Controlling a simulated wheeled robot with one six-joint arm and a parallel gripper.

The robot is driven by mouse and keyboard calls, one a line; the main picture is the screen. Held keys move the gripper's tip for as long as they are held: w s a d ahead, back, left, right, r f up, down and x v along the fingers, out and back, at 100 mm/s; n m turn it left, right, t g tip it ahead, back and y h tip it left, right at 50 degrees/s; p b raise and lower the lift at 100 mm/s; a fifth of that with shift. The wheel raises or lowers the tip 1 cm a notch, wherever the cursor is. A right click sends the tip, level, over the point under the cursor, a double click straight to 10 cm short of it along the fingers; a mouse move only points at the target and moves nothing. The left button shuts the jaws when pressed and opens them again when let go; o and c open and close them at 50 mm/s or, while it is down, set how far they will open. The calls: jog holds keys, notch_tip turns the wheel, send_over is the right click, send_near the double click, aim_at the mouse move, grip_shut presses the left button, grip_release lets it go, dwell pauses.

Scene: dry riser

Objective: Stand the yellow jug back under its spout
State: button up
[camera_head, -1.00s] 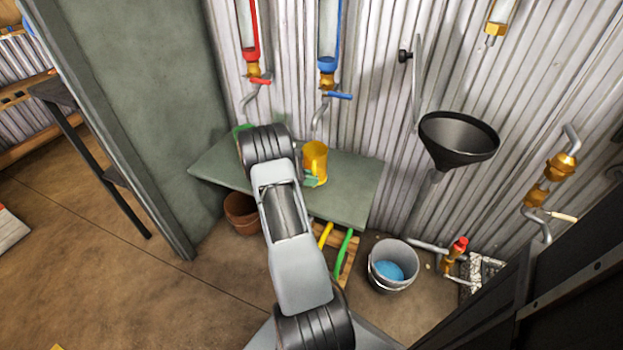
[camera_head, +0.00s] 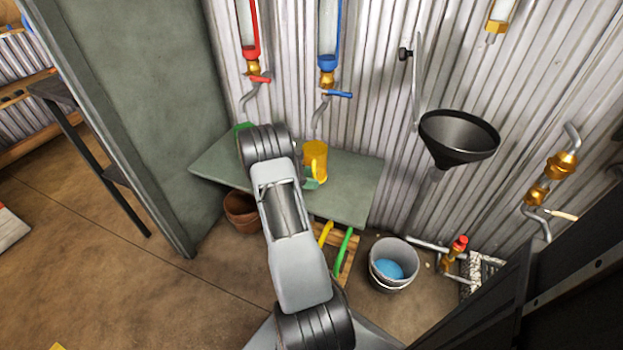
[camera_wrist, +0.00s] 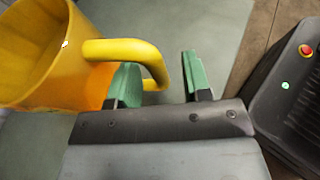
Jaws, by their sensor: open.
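The yellow jug (camera_head: 315,152) stands upright on the green-grey bench top (camera_head: 352,190), against the corrugated wall, below the blue-valved spout (camera_head: 321,112). In the wrist view the jug (camera_wrist: 45,50) fills the upper left, its handle (camera_wrist: 125,50) pointing right. My gripper (camera_wrist: 160,65) is open with its two green fingers apart. The outer part of the handle lies between them, and the left finger is partly hidden behind the handle. In the head view my arm hides most of the gripper; a bit of green finger (camera_head: 312,184) shows below the jug.
A green object (camera_head: 243,128) sits at the bench's back left below the red-valved spout (camera_head: 250,96), partly hidden by my arm. A black funnel (camera_head: 458,137) stands right of the bench. A bucket (camera_head: 393,265) and a terracotta pot (camera_head: 241,213) are on the floor.

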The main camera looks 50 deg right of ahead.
jog(key=p+v, duration=0.3)
jog(key=v, duration=1.1)
jog(key=a+r+m+t+y+p, duration=0.15)
jog(key=a+r+p, duration=0.35)
jog(key=r, duration=0.5)
jog(key=s+a+r+m+t+y+p, duration=0.2)
jog(key=s+a+r+t+p, duration=0.2)
jog(key=a+r, duration=0.4)
jog(key=s+a+r+m+t+y+p, duration=0.2)
jog(key=s+a+r+t+y+p, duration=0.1)
jog(key=a+r+p, duration=0.6)
jog(key=s+a+r+m+t+y+p, duration=0.3)
jog(key=s+a+r+t+p, duration=0.2)
jog(key=a+r, duration=0.4)
notch_tip(320, 180, up, 3)
jog(key=s+p, duration=0.1)
jog(key=s, duration=0.1)
jog(key=shift+s+r, duration=0.2)
jog(key=shift+s, duration=0.1)
jog(key=shift+a, duration=0.1)
